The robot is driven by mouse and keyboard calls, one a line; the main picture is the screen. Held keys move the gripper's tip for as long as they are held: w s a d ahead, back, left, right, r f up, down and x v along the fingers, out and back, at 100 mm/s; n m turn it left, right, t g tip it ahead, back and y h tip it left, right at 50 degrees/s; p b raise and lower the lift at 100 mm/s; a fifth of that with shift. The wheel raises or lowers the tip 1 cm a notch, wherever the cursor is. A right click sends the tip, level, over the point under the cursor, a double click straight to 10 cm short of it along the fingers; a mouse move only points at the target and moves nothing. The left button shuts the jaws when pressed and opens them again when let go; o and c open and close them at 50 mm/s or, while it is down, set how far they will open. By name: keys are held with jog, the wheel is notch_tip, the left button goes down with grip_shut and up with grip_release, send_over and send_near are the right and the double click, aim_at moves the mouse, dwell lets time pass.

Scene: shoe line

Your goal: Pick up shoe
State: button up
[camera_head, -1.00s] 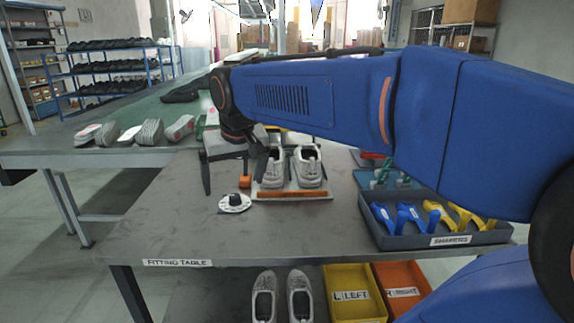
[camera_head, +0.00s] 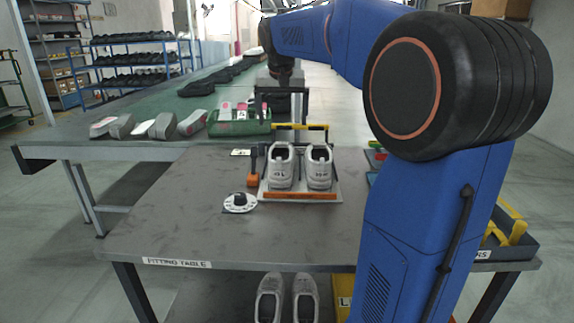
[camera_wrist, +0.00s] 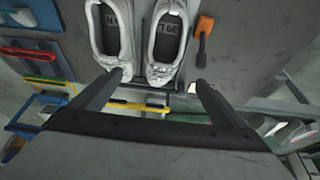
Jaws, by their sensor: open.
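A pair of light grey shoes, left shoe (camera_head: 281,172) and right shoe (camera_head: 319,174), stands upright on an orange-edged board on the fitting table. In the wrist view the same pair appears at the top, one shoe (camera_wrist: 110,30) beside the other (camera_wrist: 167,38). My gripper (camera_head: 282,98) is beyond and above the pair in the head view, apart from them. In the wrist view my gripper (camera_wrist: 160,82) has its fingers spread wide, with no shoe between them. Another grey pair (camera_head: 286,298) is below the table.
The fitting table (camera_head: 165,215) has clear room at its left. A yellow bar (camera_head: 300,127) stands behind the shoes. A green bin (camera_head: 238,128) and several loose shoes (camera_head: 163,126) are farther back.

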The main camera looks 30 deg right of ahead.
aim_at(282, 148)
jog(key=x, duration=1.1)
jog(key=shift+f, duration=0.35)
jog(key=shift+w+a+x, duration=0.15)
jog(key=shift+x, duration=1.2)
jog(key=shift+w+a+x, duration=0.1)
jog(key=shift+a+x, duration=0.05)
jog(key=shift+x, duration=1.15)
jog(key=shift+r, duration=0.1)
jog(key=c, duration=1.4)
notch_tip(282, 148, up, 18)
